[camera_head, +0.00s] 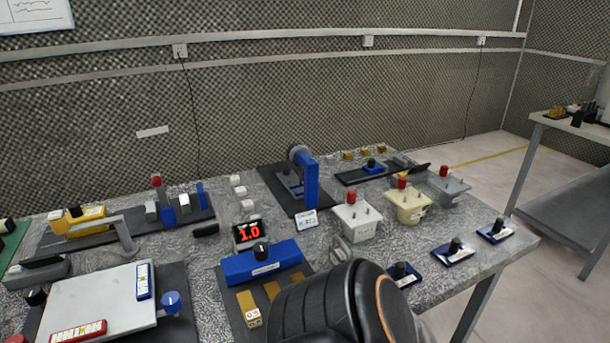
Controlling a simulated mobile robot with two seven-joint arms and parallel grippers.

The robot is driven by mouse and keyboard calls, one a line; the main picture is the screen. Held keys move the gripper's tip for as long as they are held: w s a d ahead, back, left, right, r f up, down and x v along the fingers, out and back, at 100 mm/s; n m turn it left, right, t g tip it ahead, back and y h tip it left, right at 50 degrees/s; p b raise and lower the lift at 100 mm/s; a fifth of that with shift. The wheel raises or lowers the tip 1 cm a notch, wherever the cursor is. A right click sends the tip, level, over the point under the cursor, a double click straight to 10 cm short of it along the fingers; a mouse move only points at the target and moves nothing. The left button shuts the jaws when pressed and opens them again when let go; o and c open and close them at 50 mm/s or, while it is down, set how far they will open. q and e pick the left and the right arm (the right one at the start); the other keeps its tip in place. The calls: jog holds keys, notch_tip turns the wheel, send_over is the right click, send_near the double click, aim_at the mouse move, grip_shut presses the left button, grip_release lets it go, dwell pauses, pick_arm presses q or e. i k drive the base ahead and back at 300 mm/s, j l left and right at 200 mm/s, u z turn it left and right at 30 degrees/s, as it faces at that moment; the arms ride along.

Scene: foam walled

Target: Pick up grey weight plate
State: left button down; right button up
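I cannot pick out the grey weight plate with certainty. A dark grey round disc (299,153) sits at the top of a blue upright stand (312,185) on a black mat, at the back middle of the table. A small grey ring-like piece (342,250) lies partly hidden behind my black arm link at the bottom centre. Neither gripper's fingers show. The arm link covers part of the table's front.
The speckled table (400,250) is crowded. A blue block with a black knob (262,264), a red-digit display (248,233), white and cream boxes (408,207) and a white board (95,300) stand on it. Small blue knob units (453,252) line the right edge.

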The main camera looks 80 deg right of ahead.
aim_at(337, 255)
jog(key=z, duration=0.45)
jog(key=l+z, duration=0.1)
jog(key=z, duration=0.85)
jog(key=i+z, duration=0.1)
jog(key=z, duration=0.4)
jog(key=l+z, duration=0.1)
jog(key=z, duration=0.35)
jog(key=i+z, duration=0.1)
jog(key=z, duration=0.4)
jog(key=k+l+u, duration=0.15)
jog(key=l+u, duration=0.15)
jog(key=u, duration=0.2)
jog(key=k+l+u, duration=0.25)
jog(key=u, duration=0.2)
jog(key=k+l+u, duration=0.15)
jog(key=u, duration=0.35)
jog(key=i, duration=0.35)
